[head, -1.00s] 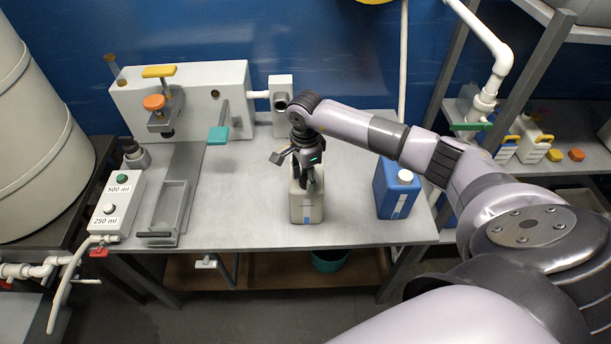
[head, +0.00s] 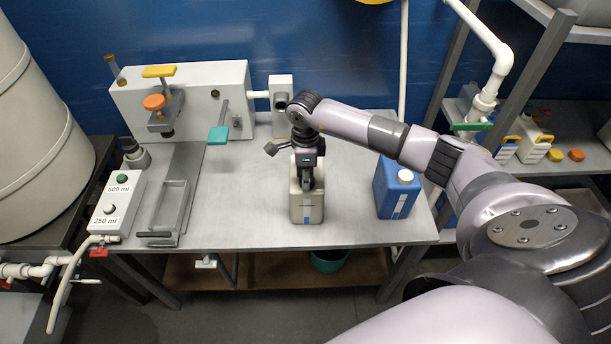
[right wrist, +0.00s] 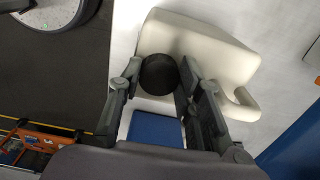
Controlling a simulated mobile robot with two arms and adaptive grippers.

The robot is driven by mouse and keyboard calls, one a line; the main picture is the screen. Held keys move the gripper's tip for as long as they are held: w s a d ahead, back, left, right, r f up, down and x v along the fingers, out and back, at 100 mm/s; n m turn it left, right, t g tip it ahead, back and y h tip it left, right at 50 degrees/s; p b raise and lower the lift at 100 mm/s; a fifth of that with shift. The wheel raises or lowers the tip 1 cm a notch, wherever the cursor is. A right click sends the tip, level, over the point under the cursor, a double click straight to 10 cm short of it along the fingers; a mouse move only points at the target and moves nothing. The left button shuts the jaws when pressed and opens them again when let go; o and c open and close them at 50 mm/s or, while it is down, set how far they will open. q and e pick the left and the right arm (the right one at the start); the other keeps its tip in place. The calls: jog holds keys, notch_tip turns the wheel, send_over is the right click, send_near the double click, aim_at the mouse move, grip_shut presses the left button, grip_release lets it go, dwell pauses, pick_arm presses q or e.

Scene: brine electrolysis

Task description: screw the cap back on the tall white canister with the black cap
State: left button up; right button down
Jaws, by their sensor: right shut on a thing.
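The tall white canister (head: 306,207) with a blue label stands upright on the grey bench, below my right gripper (head: 305,182). In the right wrist view the canister (right wrist: 215,50) has a side handle, and its round black cap (right wrist: 159,75) sits at its mouth end between the fingers of my right gripper (right wrist: 158,82). The gripper is shut on the black cap. From the frames I cannot tell how tightly the cap sits on the neck. My left gripper is not in view.
A blue canister with a white cap (head: 398,190) stands to the right on the bench (head: 250,225). A filling machine (head: 190,95) with a narrow tray (head: 170,212) and a button box (head: 117,205) are on the left. A shelf (head: 550,160) with more canisters stands at the right.

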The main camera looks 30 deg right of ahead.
jog(key=shift+m, duration=0.6)
jog(key=m, duration=0.4)
jog(key=m+p, duration=0.1)
jog(key=m, duration=0.3)
jog(key=c, duration=1.1)
grip_release()
jog(key=shift+o, duration=0.2)
